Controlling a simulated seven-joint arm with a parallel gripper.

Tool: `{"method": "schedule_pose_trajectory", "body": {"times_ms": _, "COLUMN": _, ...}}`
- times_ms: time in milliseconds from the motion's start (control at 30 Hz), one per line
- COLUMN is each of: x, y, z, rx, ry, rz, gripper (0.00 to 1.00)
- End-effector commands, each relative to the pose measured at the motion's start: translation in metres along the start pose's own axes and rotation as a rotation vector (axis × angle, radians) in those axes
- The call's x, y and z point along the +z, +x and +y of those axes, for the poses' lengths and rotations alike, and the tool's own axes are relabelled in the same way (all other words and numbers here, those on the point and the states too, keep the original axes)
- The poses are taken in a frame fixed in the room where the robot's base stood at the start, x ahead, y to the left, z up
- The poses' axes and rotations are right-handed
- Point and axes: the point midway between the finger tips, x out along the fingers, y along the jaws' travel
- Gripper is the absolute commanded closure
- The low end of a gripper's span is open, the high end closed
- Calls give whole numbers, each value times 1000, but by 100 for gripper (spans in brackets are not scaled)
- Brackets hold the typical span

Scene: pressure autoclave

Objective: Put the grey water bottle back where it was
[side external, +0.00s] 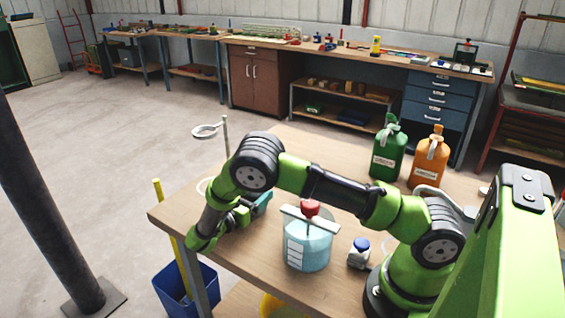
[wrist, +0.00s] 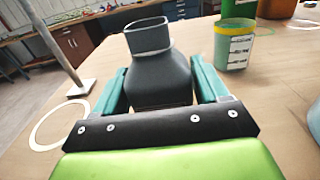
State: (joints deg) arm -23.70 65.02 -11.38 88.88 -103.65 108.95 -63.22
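The grey water bottle (wrist: 158,75) is dark grey with an open, squared neck. In the wrist view it stands between the two teal fingers of my gripper (wrist: 160,92), which touch its sides. Whether its base rests on the table cannot be told. In the side view my gripper (side external: 258,206) is low over the left part of the table, and the bottle is hidden there behind my arm. A thin white ring lies on the table to the left of the gripper in the wrist view (wrist: 60,126); part of it also shows in the side view (side external: 203,187).
A ring stand (side external: 207,131) rises at the table's far left edge. A green labelled cup (wrist: 232,46) is right of the bottle. A beaker with a red-knobbed stirrer (side external: 308,247), a small blue-capped jar (side external: 359,254), and green (side external: 388,152) and orange (side external: 430,160) bottles stand nearby.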

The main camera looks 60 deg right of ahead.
Motion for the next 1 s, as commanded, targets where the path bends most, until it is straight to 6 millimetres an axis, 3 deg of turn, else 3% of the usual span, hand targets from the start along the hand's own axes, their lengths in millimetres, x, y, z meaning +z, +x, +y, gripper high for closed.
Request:
{"method": "schedule_pose_trajectory", "body": {"times_ms": 133, "x": 0, "y": 0, "z": 0, "rx": 0, "ry": 0, "rz": 0, "gripper": 6}}
{"method": "schedule_pose_trajectory", "body": {"times_ms": 467, "x": 5, "y": 0, "z": 0, "rx": 1, "ry": 0, "rz": 1, "gripper": 6}}
{"method": "schedule_pose_trajectory", "body": {"times_ms": 1000, "x": 4, "y": -102, "z": 1, "rx": 5, "ry": 1, "rz": -1, "gripper": 6}}
